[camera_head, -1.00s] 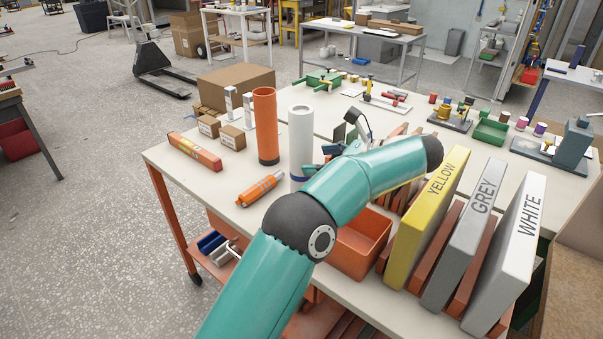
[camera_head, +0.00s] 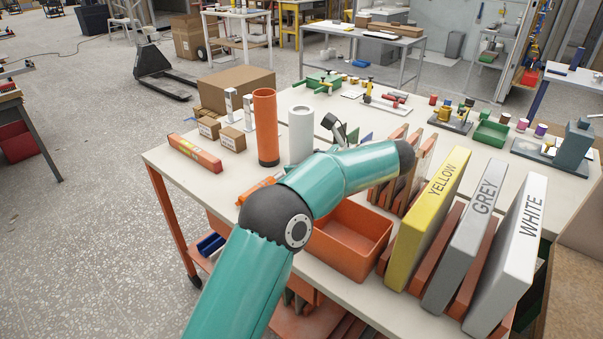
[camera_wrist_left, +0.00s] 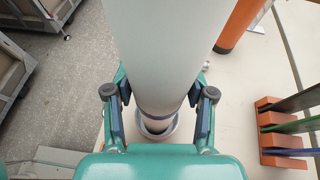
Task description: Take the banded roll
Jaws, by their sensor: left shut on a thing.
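The banded roll (camera_head: 301,132) is a tall white tube standing upright on the table in the head view. My left forearm covers its lower part and band there. In the left wrist view the white roll (camera_wrist_left: 158,50) runs between the fingers of my left gripper (camera_wrist_left: 160,118), which is shut on it. A thin purple-blue band crosses the roll near the fingers. A pale ring shows around its far end; I cannot tell whether the roll touches it. My right gripper is not in view.
An orange tube (camera_head: 265,128) stands close left of the roll. An orange bin (camera_head: 350,250) and binders marked YELLOW (camera_head: 425,225), GREY (camera_head: 470,235) and WHITE (camera_head: 512,250) are at the right front. Small boxes (camera_head: 230,138) stand at the left. The table's left front edge is near.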

